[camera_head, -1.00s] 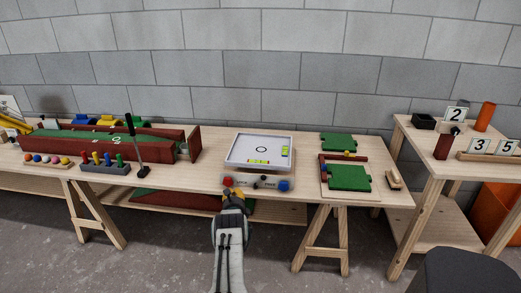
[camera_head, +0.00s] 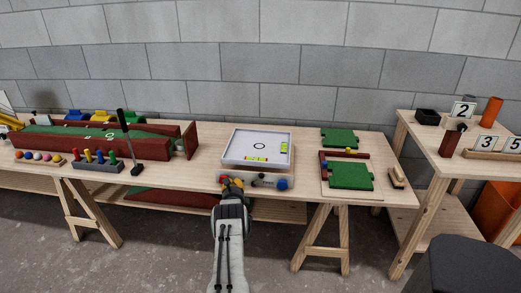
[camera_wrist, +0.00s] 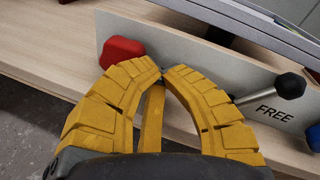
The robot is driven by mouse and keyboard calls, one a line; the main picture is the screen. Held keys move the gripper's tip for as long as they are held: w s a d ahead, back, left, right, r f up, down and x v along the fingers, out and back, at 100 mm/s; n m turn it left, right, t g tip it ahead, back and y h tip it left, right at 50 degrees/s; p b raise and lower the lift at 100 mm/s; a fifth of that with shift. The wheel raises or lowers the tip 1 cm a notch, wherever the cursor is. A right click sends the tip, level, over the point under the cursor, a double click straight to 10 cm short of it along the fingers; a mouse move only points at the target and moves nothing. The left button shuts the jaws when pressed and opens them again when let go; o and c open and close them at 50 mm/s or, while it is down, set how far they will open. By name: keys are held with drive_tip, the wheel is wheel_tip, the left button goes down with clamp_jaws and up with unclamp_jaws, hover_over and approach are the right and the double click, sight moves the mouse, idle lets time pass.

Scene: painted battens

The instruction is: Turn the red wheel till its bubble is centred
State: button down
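The red wheel (camera_wrist: 122,51) sits on the front panel (camera_wrist: 185,70) of the levelling table, at the left end. In the head view, the white tilt plate (camera_head: 240,150) carries one yellow-green vial (camera_head: 257,159) along its front and another (camera_head: 284,147) at its right. The bubbles are too small to read. My gripper (camera_wrist: 162,71) is in front of the panel, its yellow fingertips together with nothing seen between them. The tips are just right of and below the red wheel in the wrist view; I cannot tell whether they touch it.
A lever with a black ball (camera_wrist: 290,85) sticks out from the panel by the word FREE, right of my fingers. A blue wheel (camera_head: 282,184) is at the panel's right end. Green boards (camera_head: 350,177) lie to the right; a golf putter (camera_head: 127,140) stands to the left.

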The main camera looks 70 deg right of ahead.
drive_tip(key=shift+s+d+r+b, duration=0.3)
drive_tip(key=shift+s+b, duration=0.1)
drive_tip(key=shift+b, duration=0.85)
drive_tip(key=shift+f, duration=0.1)
drive_tip(key=c, duration=1.9)
unclamp_jaws()
drive_tip(key=shift+w, duration=0.1)
clamp_jaws()
drive_tip(key=shift+a+f, duration=0.1)
